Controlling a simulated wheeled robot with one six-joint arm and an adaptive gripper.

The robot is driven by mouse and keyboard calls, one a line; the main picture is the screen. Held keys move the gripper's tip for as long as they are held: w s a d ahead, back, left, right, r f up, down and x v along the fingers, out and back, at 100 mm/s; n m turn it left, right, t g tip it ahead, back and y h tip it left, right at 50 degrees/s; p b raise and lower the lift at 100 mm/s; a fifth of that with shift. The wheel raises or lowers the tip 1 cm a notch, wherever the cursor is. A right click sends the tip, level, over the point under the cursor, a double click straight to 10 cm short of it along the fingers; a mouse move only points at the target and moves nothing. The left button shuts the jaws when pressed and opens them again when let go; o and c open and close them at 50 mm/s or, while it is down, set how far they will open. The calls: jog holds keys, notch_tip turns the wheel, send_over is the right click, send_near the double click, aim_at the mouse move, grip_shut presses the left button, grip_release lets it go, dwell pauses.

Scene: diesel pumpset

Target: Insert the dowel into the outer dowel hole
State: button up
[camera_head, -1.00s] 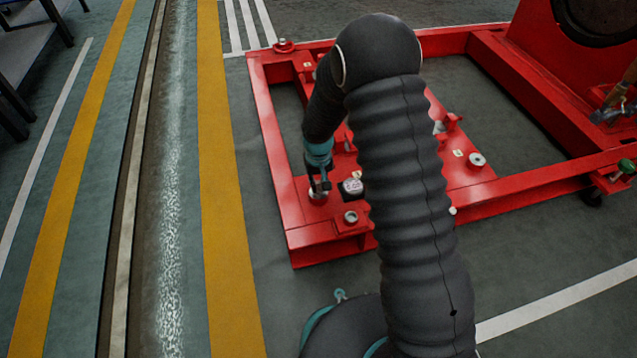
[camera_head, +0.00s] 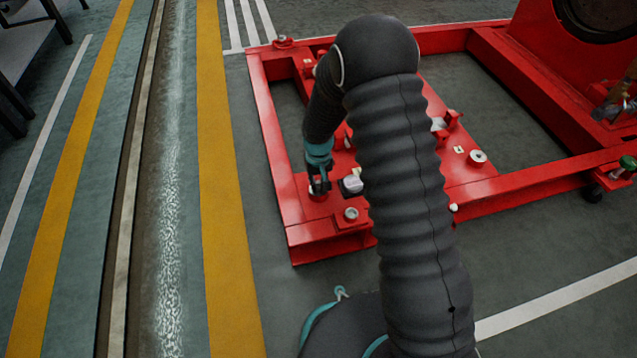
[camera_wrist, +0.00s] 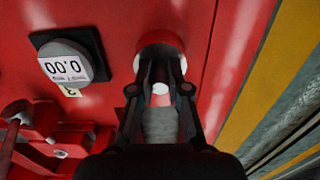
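My gripper (camera_head: 319,187) points down over a round red boss on the red frame's near left corner. In the wrist view my gripper (camera_wrist: 165,62) has its two black fingers over this boss (camera_wrist: 162,40). Pale patches of a metal ring (camera_wrist: 184,65) show beside and between the fingers. The fingertips cover the middle, so I cannot make out a dowel or whether the fingers grip one. Another ringed hole (camera_head: 351,214) is open near the frame's front edge.
A round gauge reading 0.00 (camera_wrist: 66,62) stands close beside my gripper; it also shows in the head view (camera_head: 352,184). Another pale-ringed boss (camera_head: 478,158) is farther right. The red frame (camera_head: 285,165) has open floor to its left.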

aim_at(318, 183)
jog(key=o, duration=0.5)
notch_tip(318, 183, up, 12)
jog(key=shift+r, duration=0.1)
dwell(0.6)
jog(key=s+d+r+m+t+p, duration=0.1)
jog(key=s+d+r+t+p, duration=0.1)
jog(key=s+d+r, duration=0.3)
jog(key=s+d+r+m+t+p, duration=0.1)
jog(key=s+d+r+p, duration=0.4)
jog(key=s+r, duration=0.8)
jog(key=s+d+r+m+t+p, duration=0.1)
jog(key=s+d+r, duration=0.5)
jog(key=r, duration=1.1)
jog(key=shift+s+d+r+t+p, duration=0.15)
jog(key=shift+s+t+p, duration=0.1)
jog(key=shift+s+p, duration=0.3)
jog(key=shift+s+d+f+t+p, duration=0.1)
jog(key=shift+s+t+p, duration=0.25)
jog(key=shift+s, duration=0.45)
jog(key=shift+s+d+r+t+p, duration=0.1)
jog(key=shift+s+d+t+p, duration=0.1)
jog(key=shift+s+p, duration=0.35)
